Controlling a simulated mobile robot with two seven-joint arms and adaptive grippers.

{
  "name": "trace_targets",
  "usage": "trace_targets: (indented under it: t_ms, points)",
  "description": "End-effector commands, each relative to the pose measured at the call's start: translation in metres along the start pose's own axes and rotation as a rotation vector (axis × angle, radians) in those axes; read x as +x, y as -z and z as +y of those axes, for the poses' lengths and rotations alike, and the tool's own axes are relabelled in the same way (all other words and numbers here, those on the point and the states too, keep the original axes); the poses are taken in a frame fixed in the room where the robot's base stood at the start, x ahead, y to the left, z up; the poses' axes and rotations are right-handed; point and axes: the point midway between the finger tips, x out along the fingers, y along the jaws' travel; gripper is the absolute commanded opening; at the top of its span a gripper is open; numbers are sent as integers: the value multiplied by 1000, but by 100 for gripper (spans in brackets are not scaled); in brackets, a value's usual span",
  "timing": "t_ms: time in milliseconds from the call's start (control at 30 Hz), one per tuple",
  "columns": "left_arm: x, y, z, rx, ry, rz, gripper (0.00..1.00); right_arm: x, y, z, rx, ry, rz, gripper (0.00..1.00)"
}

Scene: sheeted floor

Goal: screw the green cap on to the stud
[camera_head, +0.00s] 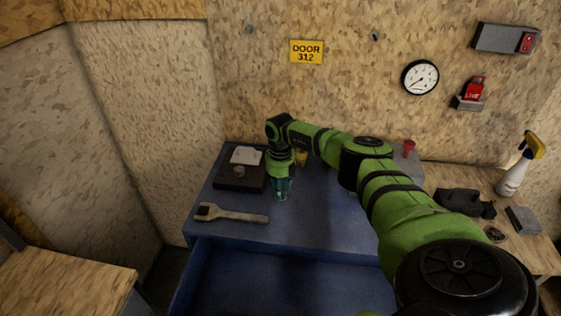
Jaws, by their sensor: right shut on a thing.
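My right arm, green and black, reaches in from the lower right over the blue cabinet top (320,215). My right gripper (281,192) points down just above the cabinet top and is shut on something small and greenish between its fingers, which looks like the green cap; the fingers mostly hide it. A black block (228,184) sits left of the gripper, with a small round grey piece (239,171) on it that may be the stud; I cannot tell for sure. The gripper is apart from this block. My left gripper is not in view.
A brush-like tool with a pale handle (240,215) lies near the cabinet's front edge. A white paper (246,155) lies behind the block. An open drawer (280,280) is below. A spray bottle (514,176) and black tool (460,201) stand on the right bench.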

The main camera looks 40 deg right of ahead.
Motion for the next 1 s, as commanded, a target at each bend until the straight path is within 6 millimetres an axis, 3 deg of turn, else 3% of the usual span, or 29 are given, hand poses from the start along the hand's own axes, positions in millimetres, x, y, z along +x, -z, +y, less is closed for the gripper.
trace_targets:
  t_ms: [200, 233, 267, 300, 667, 833, 1000]
  points:
    - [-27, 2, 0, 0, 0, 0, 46, -4, 1, 0, 377, 0, 3, 0]
    - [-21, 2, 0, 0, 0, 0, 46, 0, 0, 0, 363, 0, 1, 46]
    - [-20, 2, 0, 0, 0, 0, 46, 1, 0, 0, 359, 0, 1, 58]
    - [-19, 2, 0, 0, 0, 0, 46, 1, 0, 0, 358, 0, 1, 62]
    - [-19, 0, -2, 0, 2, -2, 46, -3, 0, 0, 354, -1, -1, 62]
    - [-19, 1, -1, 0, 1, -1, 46, -25, -1, 0, 353, -3, -3, 62]
    - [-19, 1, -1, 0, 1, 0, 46, -62, -1, 0, 353, -3, -4, 62]
